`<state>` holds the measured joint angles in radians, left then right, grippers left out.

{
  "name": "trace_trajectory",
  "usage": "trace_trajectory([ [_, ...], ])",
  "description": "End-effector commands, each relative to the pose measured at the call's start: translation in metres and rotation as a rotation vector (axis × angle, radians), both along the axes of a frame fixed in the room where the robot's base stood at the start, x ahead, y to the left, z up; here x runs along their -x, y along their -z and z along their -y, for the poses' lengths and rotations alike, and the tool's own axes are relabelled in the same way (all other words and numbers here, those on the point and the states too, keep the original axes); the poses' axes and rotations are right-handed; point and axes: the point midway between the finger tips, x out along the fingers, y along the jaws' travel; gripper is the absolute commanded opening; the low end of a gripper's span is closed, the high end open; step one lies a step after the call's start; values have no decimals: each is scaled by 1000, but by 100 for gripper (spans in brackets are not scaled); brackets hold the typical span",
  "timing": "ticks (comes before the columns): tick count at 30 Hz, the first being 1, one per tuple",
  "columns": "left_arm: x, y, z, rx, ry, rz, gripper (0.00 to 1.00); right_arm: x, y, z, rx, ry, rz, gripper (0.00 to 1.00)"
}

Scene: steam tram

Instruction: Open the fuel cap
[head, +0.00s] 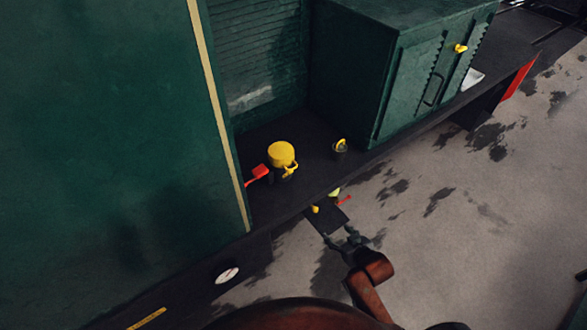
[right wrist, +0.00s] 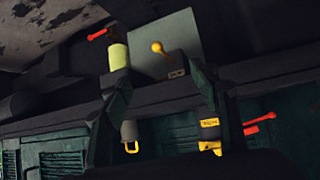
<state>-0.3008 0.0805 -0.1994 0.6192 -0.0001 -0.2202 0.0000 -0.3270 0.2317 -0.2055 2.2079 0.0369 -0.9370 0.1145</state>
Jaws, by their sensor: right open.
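On the dark ledge in the head view stands a short dark pipe with a yellow cap (head: 281,153) and a yellow catch (head: 291,169) at its side. A smaller dark cap with a yellow ring (head: 340,147) stands to its right. I cannot tell for certain which is the fuel cap. The right wrist view shows a yellow lettered part (right wrist: 210,129) and a grey cylinder with a yellow loop (right wrist: 129,131) beyond my fingers. My right gripper (head: 346,238) is open and empty, outside and below the ledge edge, apart from both caps. My left gripper is not in view.
A red handle (head: 260,171) sits left of the yellow cap. A plate (right wrist: 190,35) with a yellow knob (right wrist: 158,47) and a pale yellow cylinder (right wrist: 118,57) are near my right gripper. A green cabinet (head: 415,85) bounds the ledge. Ground is free right.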

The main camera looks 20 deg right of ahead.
Motion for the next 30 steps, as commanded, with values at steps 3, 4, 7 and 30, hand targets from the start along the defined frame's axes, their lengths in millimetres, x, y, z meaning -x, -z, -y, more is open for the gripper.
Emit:
trace_trajectory([
  [3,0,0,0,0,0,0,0,-47,-26,-17,-31,-47,145,55],
  [4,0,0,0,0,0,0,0,-59,-33,-22,-41,-60,184,55],
  [7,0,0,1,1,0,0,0,-99,-63,-40,-81,-113,335,55],
  [30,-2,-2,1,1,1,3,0,-216,-138,-97,-192,-237,652,55],
])
